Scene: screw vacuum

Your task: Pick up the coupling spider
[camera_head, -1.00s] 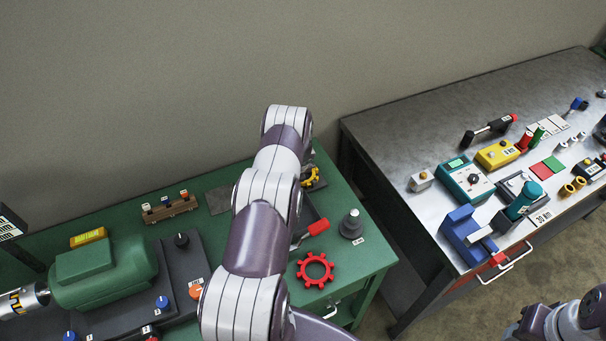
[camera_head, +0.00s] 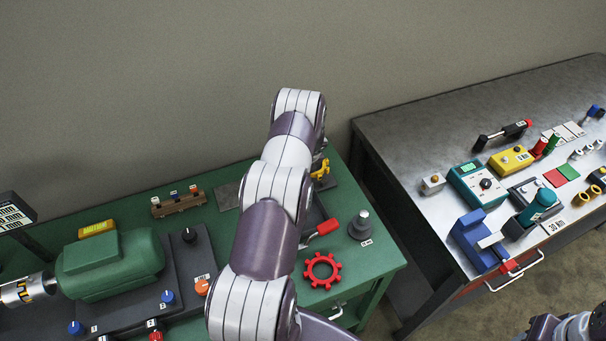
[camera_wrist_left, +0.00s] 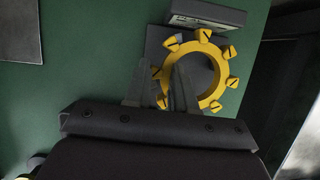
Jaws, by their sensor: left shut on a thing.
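A yellow toothed ring, the coupling spider (camera_wrist_left: 222,75), shows in the left wrist view over a dark square plate (camera_wrist_left: 160,42). My left gripper (camera_wrist_left: 160,80) is shut on its left rim, one finger on each side. I cannot tell whether the ring touches the plate. In the head view the ring (camera_head: 320,170) shows only in part beside my left arm, which hides the gripper. A similar red toothed ring (camera_head: 322,271) lies flat at the front right of the green table. My right gripper is not in view; only part of my right arm shows at the bottom right.
On the green table (camera_head: 375,270) stand a grey stepped cone (camera_head: 361,227), a red-handled tool (camera_head: 328,225) and a green motor (camera_head: 110,265). A labelled block (camera_wrist_left: 207,14) is close to the yellow ring. A metal bench (camera_head: 400,135) with instruments stands right, across a gap.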

